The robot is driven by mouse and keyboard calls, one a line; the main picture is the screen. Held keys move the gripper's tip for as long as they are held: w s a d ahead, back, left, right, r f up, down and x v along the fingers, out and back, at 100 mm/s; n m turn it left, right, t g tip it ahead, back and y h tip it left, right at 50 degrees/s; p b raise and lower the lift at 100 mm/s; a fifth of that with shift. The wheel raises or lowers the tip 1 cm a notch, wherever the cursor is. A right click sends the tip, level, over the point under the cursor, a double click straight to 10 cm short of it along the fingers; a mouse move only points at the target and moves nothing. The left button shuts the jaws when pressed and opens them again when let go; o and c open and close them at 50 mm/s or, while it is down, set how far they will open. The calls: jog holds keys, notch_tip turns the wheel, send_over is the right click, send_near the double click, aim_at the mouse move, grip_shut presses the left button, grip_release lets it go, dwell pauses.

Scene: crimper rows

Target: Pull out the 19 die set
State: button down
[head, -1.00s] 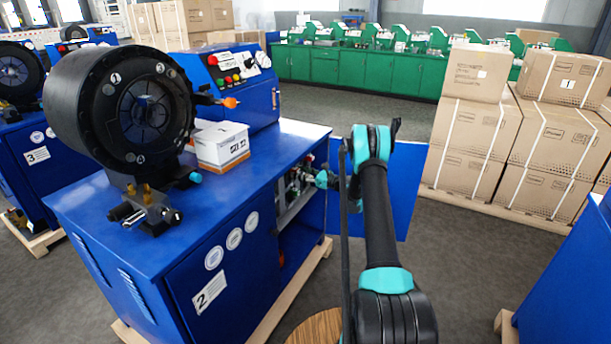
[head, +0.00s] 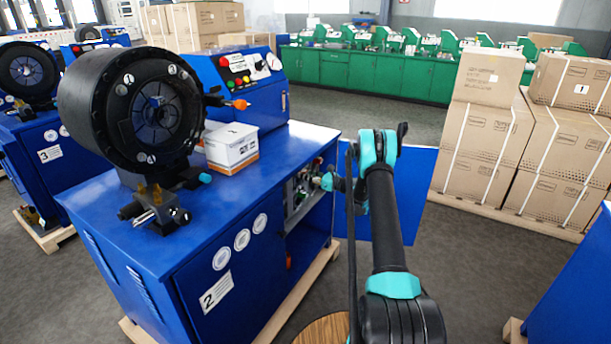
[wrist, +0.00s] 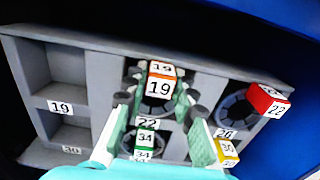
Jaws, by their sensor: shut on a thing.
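The 19 die set (wrist: 160,88), with an orange and white 19 label, is between the fingers of my gripper (wrist: 162,96) in the wrist view. My gripper is shut on it. The die set is in front of a rack bay above a 22 tag; I cannot tell if it is still partly inside. The rack (wrist: 90,72) has an empty-looking bay over a 19 tag at left. In the head view, my gripper (head: 328,182) is at the open side of the blue machine cabinet (head: 215,235); its fingers and the die set cannot be made out.
In the wrist view, a green-labelled 34 die set (wrist: 145,142) is just below, a red-labelled 22 die set (wrist: 268,100) at right, and a yellow-labelled 30 die set (wrist: 227,150) at lower right. The blue door (head: 400,195) stands open behind my arm. Cartons (head: 480,140) stand right.

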jog(key=shift+r, duration=0.15)
jog(key=shift+d, duration=0.1)
jog(key=v, duration=0.9)
dwell(1.9)
jog(key=shift+s+d, duration=0.1)
jog(key=shift+s, duration=0.1)
